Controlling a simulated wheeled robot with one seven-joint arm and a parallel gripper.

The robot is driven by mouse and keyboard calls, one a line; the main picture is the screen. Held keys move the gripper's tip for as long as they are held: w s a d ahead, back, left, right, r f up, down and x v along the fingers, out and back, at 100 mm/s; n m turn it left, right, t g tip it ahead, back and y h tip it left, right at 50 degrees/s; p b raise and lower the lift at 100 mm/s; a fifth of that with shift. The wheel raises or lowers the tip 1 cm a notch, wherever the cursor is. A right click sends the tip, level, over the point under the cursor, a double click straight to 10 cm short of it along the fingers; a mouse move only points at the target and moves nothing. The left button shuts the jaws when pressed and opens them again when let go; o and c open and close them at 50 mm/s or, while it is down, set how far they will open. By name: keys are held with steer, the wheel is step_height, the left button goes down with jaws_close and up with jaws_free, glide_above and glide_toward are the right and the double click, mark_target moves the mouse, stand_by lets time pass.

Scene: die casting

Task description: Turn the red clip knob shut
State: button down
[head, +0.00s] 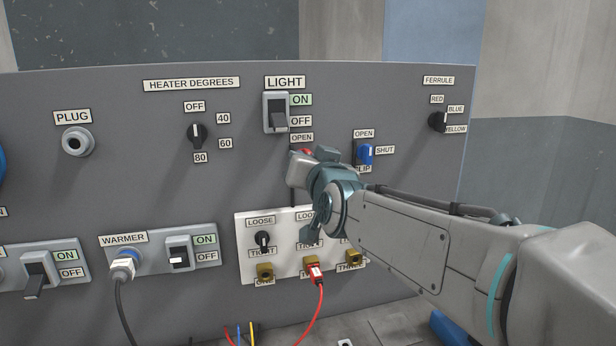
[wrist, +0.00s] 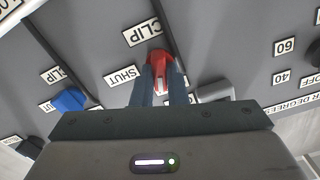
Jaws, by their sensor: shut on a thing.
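The red clip knob (head: 306,151) is on the upright grey panel, just under an OPEN label (head: 302,137). In the head view my gripper (head: 298,166) hides most of it. In the wrist view the red knob (wrist: 159,58) sits between the tips of my two fingers (wrist: 161,78), which are shut on it. That view is turned nearly upside down. There the CLIP label (wrist: 143,32) is above the knob and the SHUT label (wrist: 122,76) is to its left. A pale mark shows on the knob between the fingers, but I cannot tell its setting surely.
A blue clip knob (head: 365,154) is close to the right of my gripper. The light switch (head: 277,112) is just above. A white board (head: 246,280) with a small black knob (head: 263,240), sockets and a red plug (head: 314,272) is below.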

steer(key=shift+d+f+m+b, duration=0.1)
steer(key=shift+m+b, duration=1.7)
steer(key=shift+m, duration=1.5)
steer(key=shift+f+m+b, duration=0.1)
steer(key=shift+m+b, duration=1.65)
steer(key=shift+m, duration=1.85)
steer(key=c, duration=1.4)
jaws_free()
steer(key=shift+c, duration=0.2)
